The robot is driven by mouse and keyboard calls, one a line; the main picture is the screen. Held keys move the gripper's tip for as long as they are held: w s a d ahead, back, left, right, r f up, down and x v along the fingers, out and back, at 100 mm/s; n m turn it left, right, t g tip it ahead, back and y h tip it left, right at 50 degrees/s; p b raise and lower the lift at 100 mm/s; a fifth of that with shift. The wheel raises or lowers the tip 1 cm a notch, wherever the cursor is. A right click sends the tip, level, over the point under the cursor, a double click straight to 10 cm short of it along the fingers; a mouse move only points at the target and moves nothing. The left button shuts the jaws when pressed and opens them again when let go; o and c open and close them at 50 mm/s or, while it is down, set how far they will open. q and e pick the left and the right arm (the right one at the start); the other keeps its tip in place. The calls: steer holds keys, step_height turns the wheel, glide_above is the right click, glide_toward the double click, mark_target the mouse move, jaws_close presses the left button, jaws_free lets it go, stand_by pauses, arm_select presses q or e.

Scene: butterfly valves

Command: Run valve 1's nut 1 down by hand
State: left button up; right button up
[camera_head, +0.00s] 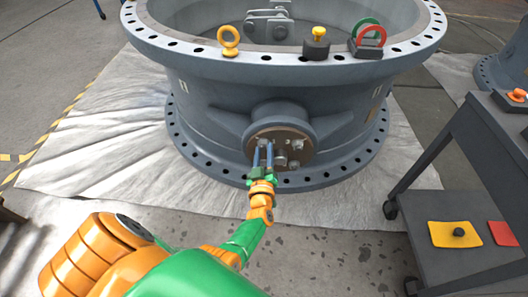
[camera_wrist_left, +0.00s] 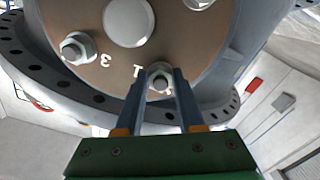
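Valve 1 (camera_head: 200,107) is a large grey ring body with a round brown cover plate (camera_head: 296,143) on its side boss. The left wrist view shows the plate (camera_wrist_left: 178,52) close up, with a nut (camera_wrist_left: 160,79) beside a white mark that reads like 1. Another nut (camera_wrist_left: 76,47) sits beside a mark 3. My left gripper (camera_head: 263,147) reaches the plate. Its two blue fingers (camera_wrist_left: 160,76) stand apart, one on each side of the nut by the 1. I cannot tell whether they press on it. My right gripper is out of view.
A yellow eyebolt (camera_head: 229,41), a black weight-like piece with a yellow knob (camera_head: 316,43) and red and green rings (camera_head: 369,38) sit on the valve's top flange. A dark cart (camera_head: 450,150) stands at right. A pale sheet (camera_head: 90,160) covers the floor.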

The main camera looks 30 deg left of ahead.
arm_select(q)
steer(key=o, duration=0.4)
steer(key=shift+o, duration=0.2)
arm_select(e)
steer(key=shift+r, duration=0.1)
arm_select(q)
steer(key=p+v, duration=0.2)
steer(key=v, duration=0.5)
steer(key=shift+p, duration=0.35)
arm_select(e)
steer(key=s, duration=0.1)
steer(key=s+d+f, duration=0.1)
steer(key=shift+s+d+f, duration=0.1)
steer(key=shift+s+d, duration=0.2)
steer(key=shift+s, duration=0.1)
